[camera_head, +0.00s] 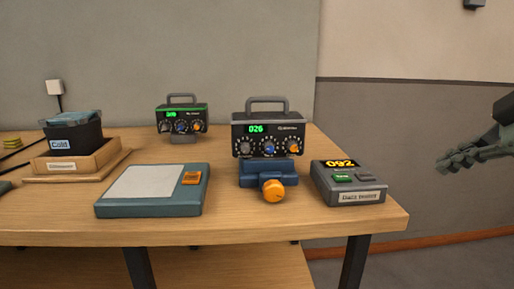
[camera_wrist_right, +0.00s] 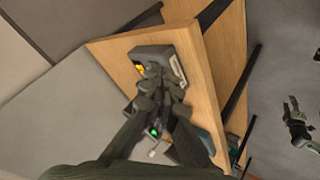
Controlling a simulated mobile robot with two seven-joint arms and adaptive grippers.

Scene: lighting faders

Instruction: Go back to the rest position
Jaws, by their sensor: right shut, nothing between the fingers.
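My right gripper (camera_head: 450,162) is at the right edge of the head view, shut and empty. It is in front of the bare wall, to the right of the table and apart from everything on it. In the right wrist view its fingers (camera_wrist_right: 160,84) come together, with the table and the data device behind them. A dark jointed shape that looks like my left gripper (camera_wrist_right: 297,122) shows small at the right of the right wrist view. Its fingers are too small to read, and the head view does not show it.
The wooden table (camera_head: 270,222) holds a display box (camera_head: 348,183) near its right corner. A metered unit (camera_head: 268,134) with an orange knob (camera_head: 273,190), a flat scale-like panel (camera_head: 153,190), another metered unit (camera_head: 182,118) and a dark bin (camera_head: 75,135) also stand there. Right of the table is open.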

